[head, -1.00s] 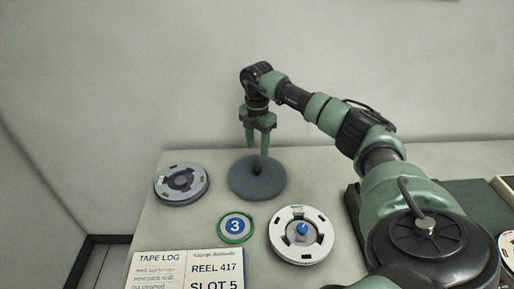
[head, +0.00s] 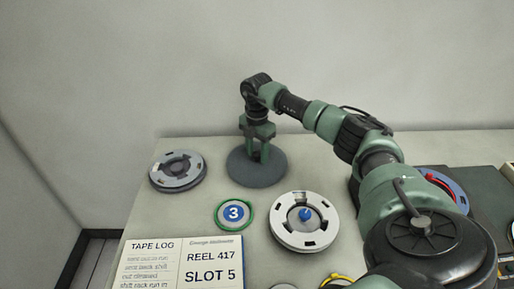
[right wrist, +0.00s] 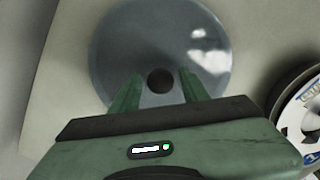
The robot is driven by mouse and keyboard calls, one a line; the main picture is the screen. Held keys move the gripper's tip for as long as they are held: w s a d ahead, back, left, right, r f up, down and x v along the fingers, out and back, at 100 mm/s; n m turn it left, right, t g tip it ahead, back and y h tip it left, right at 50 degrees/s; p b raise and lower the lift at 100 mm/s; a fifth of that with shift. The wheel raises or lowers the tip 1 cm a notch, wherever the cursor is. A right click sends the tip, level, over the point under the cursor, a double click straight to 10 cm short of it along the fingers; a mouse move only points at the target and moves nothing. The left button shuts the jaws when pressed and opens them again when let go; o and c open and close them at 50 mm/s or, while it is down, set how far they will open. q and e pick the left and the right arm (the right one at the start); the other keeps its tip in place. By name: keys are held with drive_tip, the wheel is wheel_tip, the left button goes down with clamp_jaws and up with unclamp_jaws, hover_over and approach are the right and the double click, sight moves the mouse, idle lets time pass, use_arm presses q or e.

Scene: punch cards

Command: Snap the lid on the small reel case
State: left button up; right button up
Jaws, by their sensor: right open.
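A round grey lid (head: 272,176) with a dark knob lies on the table's back part. My right gripper (head: 257,157) points down over it with its fingers open. In the right wrist view the fingers reach to either side of the dark knob (right wrist: 160,81), with gaps between, and the lid (right wrist: 125,40) spreads beneath. I cannot tell whether a small reel case is under the lid. My left gripper is not in view.
A grey reel (head: 178,171) lies left of the lid. A tape log (head: 183,265) lies at front left. My right arm covers the right side, partly hiding a blue-and-red reel (head: 447,190).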

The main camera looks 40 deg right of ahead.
sight(257, 154)
drive_tip(key=shift+c, duration=0.3)
clamp_jaws()
drive_tip(key=shift+r+p, duration=3.25)
drive_tip(key=shift+r, duration=0.3)
